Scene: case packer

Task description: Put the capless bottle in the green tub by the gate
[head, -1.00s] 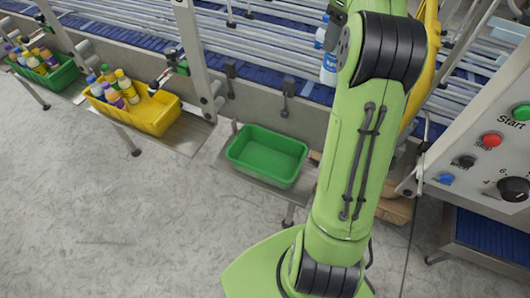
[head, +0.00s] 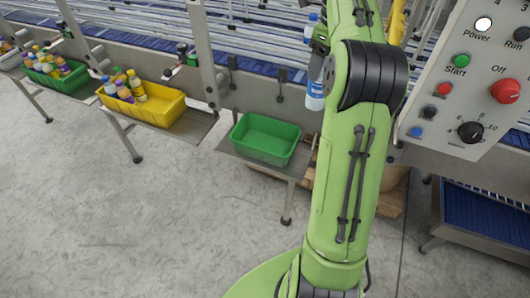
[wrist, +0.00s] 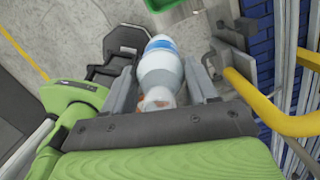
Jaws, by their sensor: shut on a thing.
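My gripper (wrist: 160,85) is shut on a white bottle (wrist: 161,62) with a blue band, one finger on each side in the wrist view. In the head view the bottle (head: 314,92) hangs below my gripper (head: 318,45), beside my arm, up and to the right of the empty green tub (head: 240,143). The bottle is clear of the tub. Part of a green tub (wrist: 176,4) shows at the top edge of the wrist view. The end of the bottle between the fingers is partly hidden, so I cannot tell whether it has a cap.
A yellow tub (head: 150,118) and another green tub (head: 40,78), both holding several bottles, stand to the left. A conveyor (head: 150,43) runs behind. A control panel (head: 468,85) with buttons is at the right. My arm hides part of the machine.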

